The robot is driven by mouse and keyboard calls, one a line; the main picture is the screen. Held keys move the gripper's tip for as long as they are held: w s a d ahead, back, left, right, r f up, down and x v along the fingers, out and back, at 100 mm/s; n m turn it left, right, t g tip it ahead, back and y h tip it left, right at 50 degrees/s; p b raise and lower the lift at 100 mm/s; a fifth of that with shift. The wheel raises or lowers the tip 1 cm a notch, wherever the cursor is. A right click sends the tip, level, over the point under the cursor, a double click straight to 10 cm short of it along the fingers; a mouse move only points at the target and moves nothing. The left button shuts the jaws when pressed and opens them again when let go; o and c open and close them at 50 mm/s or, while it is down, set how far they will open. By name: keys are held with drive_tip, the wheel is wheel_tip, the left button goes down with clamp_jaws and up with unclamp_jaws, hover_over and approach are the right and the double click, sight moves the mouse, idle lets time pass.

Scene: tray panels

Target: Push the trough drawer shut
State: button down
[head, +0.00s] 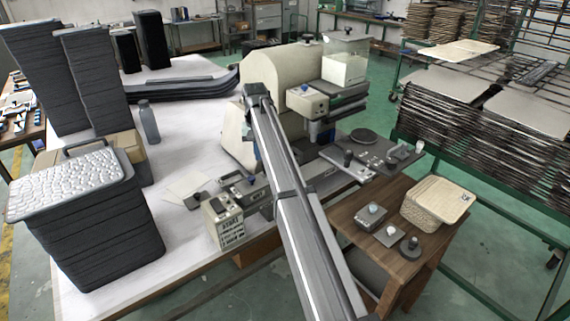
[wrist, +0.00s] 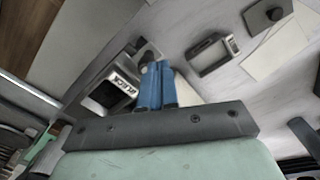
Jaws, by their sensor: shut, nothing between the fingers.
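The drawer is not clearly seen in the wrist view.
The labelled box (head: 225,222) stands at the table's front edge. A clamp-like handled piece (wrist: 212,53) and pale sheets (head: 190,187) lie nearby. A wooden side table (head: 385,262) holds a woven box (head: 437,203) and small knobbed pieces. Dark stacked trays (head: 95,225) fill the left.

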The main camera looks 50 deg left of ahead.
drive_tip(key=shift+s, duration=0.35)
drive_tip(key=shift+f, duration=0.15)
drive_tip(key=shift+f, duration=2.95)
